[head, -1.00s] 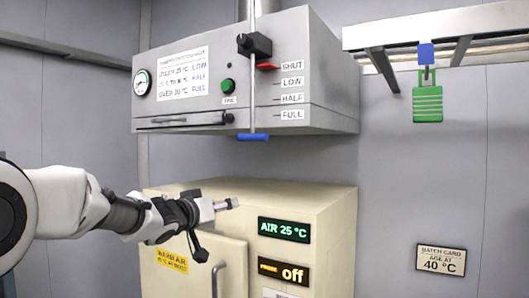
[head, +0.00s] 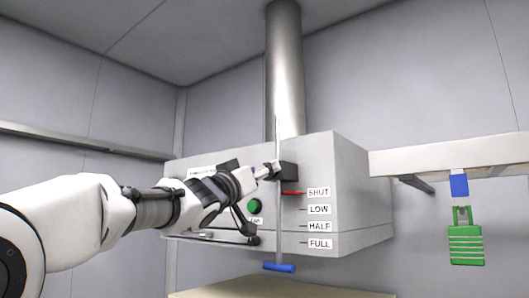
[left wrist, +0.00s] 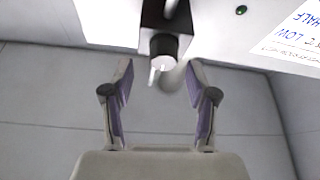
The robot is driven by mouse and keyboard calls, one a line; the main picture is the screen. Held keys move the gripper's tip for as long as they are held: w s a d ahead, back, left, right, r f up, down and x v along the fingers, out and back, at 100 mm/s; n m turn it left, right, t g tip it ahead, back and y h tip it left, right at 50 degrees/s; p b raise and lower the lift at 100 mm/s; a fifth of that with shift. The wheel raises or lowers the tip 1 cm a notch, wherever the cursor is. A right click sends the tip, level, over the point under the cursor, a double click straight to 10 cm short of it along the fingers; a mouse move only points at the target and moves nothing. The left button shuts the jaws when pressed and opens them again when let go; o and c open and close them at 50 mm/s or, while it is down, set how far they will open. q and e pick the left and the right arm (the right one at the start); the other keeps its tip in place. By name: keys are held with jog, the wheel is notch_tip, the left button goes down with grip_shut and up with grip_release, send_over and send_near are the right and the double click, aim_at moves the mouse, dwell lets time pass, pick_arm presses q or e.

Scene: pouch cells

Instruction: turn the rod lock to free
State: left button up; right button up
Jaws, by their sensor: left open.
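The rod lock is a black block with a round knob (head: 288,174) on the hood's front, beside the SHUT label. In the left wrist view the black knob (left wrist: 163,47) carries a pale pointer. A thin vertical rod (head: 278,235) runs down past the lock to a blue handle (head: 279,267). Its red marker (head: 292,193) stands at SHUT. My left gripper (head: 272,169) is open, close in front of the knob and partly hiding it. In the left wrist view my left gripper (left wrist: 159,72) has its fingers apart, with the knob beyond and between the tips. My right gripper is out of view.
The grey hood (head: 350,180) carries a green button (head: 255,206) and scale labels down to FULL. A duct (head: 285,70) rises above it. The cream cabinet top (head: 270,292) lies below.

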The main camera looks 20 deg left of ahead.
pick_arm(q)
jog(key=w, duration=0.2)
jog(key=shift+w+d, duration=0.15)
jog(key=shift+w, duration=0.2)
jog(key=shift+s, duration=0.2)
jog(key=shift+c, duration=1.1)
jog(key=shift+s+r, duration=0.1)
jog(key=shift+s, duration=0.1)
grip_shut()
